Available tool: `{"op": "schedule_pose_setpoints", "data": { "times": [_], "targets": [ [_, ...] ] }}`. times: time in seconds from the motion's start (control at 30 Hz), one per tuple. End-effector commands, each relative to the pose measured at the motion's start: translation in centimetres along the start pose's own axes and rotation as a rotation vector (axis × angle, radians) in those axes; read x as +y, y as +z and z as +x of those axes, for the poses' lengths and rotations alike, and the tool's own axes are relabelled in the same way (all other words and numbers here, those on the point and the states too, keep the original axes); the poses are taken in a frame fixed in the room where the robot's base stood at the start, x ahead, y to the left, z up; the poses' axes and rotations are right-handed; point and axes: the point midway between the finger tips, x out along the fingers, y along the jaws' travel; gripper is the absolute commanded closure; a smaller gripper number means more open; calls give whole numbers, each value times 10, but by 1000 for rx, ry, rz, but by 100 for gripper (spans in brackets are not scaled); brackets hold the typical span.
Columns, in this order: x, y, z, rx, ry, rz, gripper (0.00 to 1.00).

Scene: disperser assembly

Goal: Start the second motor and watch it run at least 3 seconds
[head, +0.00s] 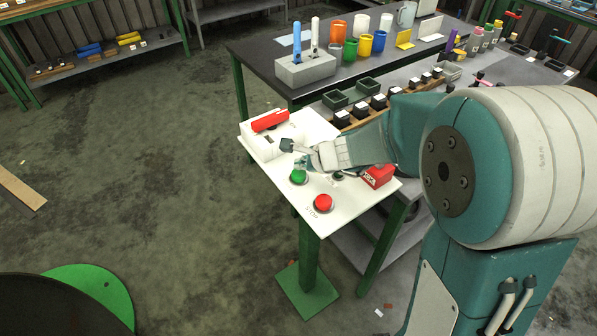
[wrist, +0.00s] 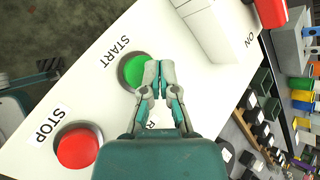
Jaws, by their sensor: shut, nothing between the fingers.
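A white control panel (head: 262,166) stands on a green post. It bears a green button (head: 298,176) and a red button (head: 323,202). In the wrist view, the green button (wrist: 136,70) lies beside the word START and the red button (wrist: 78,146) beside the word STOP. My gripper (wrist: 159,68) is shut and empty, its fingertips overlapping the right edge of the green button. Whether they touch it I cannot tell. A white box (wrist: 222,30) on the panel has an ON label and a red lever (wrist: 270,12), which also shows in the head view (head: 270,120).
A red block (head: 378,175) sits at the panel's right, beside my arm. Several black-topped pieces stand in a row near the panel. The floor at left is mostly clear.

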Motion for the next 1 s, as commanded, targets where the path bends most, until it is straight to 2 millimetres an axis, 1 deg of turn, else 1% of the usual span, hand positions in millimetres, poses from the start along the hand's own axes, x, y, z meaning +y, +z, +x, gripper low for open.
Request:
{"op": "schedule_pose_setpoints", "data": {
  "times": [1.0],
  "targets": [
    [5,-5,5,0,1,0,100]
  ]
}}
